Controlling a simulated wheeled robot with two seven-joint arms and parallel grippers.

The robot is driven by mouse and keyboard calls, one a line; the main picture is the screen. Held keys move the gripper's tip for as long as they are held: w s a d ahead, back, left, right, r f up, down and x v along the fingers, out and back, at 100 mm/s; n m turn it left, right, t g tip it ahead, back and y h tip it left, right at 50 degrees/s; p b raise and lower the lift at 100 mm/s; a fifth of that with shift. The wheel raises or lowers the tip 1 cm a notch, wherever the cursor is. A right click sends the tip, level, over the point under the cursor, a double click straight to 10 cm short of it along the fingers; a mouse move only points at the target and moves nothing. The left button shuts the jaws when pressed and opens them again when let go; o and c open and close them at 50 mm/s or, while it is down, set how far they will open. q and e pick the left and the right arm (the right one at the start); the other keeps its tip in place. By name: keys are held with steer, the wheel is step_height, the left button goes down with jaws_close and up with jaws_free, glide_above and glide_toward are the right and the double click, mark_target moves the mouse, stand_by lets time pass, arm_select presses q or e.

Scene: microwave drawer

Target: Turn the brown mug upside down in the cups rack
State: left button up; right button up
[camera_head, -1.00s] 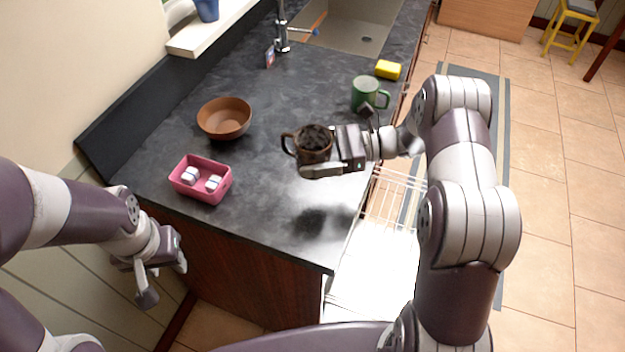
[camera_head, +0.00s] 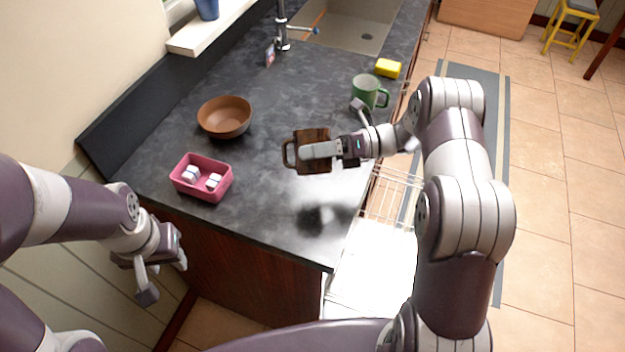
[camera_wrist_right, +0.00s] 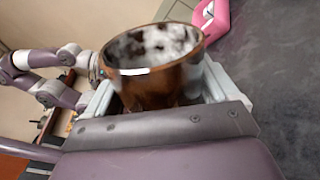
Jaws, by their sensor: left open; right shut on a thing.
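The brown mug (camera_head: 316,136) is in my right gripper (camera_head: 308,152), above the dark counter. In the head view it shows side-on with its handle to the left, and its mouth is not clearly seen. In the right wrist view the mug (camera_wrist_right: 155,75) sits between the fingers with its mouth and pale, mottled inside showing. The white wire cups rack (camera_head: 392,192) is below and to the right, beside the counter edge, partly hidden by my right arm. My left gripper (camera_head: 165,277) is open and empty, off the counter's near left end.
A brown bowl (camera_head: 224,117) and a pink box (camera_head: 201,184) with white pieces are on the left. The near counter (camera_head: 285,235) is clear.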

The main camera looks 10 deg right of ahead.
steer(key=shift+m, duration=0.9)
steer(key=m+p, duration=0.1)
steer(key=m, duration=0.2)
steer(key=shift+r, duration=0.15)
steer(key=shift+m+y, duration=0.3)
steer(key=shift+m, duration=1.1)
